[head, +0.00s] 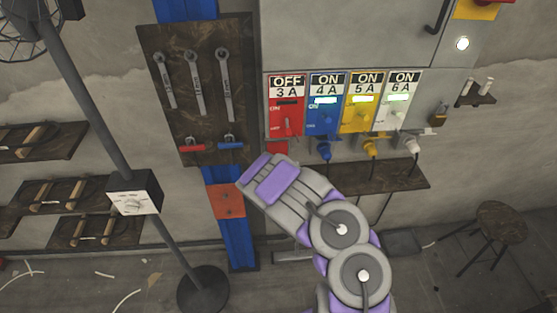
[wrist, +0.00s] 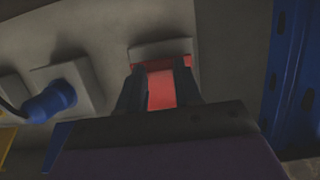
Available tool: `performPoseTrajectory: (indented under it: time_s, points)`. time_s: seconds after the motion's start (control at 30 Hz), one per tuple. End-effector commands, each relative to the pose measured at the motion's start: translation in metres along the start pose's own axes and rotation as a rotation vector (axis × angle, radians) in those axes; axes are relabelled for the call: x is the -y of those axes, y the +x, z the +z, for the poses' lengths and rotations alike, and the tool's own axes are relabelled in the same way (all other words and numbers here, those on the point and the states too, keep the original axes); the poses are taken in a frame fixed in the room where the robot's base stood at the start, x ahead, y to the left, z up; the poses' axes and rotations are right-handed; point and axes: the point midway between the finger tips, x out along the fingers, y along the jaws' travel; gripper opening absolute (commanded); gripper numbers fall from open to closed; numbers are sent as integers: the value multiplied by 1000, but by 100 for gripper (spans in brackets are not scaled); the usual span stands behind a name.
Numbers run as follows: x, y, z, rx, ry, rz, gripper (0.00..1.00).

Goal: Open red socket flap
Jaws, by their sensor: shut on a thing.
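The red socket (head: 277,147) sits below the red switch panel (head: 286,107), labelled OFF 3 A, partly hidden by my arm. In the wrist view, its red flap (wrist: 161,93) shows between the two dark fingers of my gripper (wrist: 160,98). The fingers are shut on the flap from both sides. A darker red edge (wrist: 187,62) shows against the pale socket plate behind the flap. I cannot tell how far the flap is swung. In the head view, my arm reaches up from below and hides the fingertips.
A blue plug (head: 324,149), a yellow plug (head: 371,148) and a white plug (head: 414,146) sit in sockets to the right. A dark shelf (head: 405,176) is below them. A blue post (head: 236,245) and wrench board (head: 197,95) stand left. A stool (head: 502,222) is at right.

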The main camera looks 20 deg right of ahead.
Motion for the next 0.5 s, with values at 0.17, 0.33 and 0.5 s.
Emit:
performPoseTrajectory:
  time_s: [0.17,0.33,0.5]
  points:
    - [0,-16,-20,154,-1,1,0]
    - [1,-26,-29,305,1,0,0]
    - [1,-33,-36,432,1,-1,0]
